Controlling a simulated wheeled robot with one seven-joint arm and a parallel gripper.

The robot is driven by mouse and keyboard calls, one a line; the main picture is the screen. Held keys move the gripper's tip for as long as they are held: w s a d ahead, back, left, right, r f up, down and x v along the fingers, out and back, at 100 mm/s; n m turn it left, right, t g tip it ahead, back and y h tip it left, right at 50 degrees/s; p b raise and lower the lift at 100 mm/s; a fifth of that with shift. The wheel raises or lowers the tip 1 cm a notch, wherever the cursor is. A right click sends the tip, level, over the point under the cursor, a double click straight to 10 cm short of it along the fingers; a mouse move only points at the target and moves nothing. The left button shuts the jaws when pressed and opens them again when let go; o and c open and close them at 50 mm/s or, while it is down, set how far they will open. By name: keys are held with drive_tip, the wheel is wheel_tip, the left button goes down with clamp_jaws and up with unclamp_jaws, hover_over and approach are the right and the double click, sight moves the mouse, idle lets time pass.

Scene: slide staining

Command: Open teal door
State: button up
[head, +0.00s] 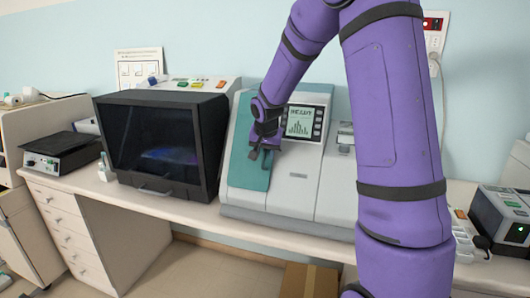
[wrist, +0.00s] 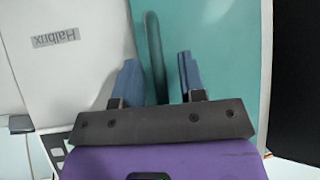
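The teal door (head: 250,172) is on the front left of a white and grey machine, and it looks closed. It fills much of the wrist view (wrist: 228,45). A dark teal bar handle (wrist: 154,45) stands on it. My gripper (head: 262,152) is at the door's right side in the head view. In the wrist view my gripper (wrist: 158,72) is open, with one blue finger on each side of the handle. Gaps show between the handle and both fingers. In the head view my gripper hides the handle.
The white machine (head: 295,190) has a lit screen (head: 300,122) beside the door. A black-fronted box (head: 155,150) stands close on the door's left. A narrow strip of bench (head: 185,208) is clear in front. A small dark device (head: 500,215) sits at the right.

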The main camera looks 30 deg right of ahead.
clamp_jaws()
drive_tip(key=shift+a+r, duration=0.1)
drive_tip(key=shift+a, duration=0.05)
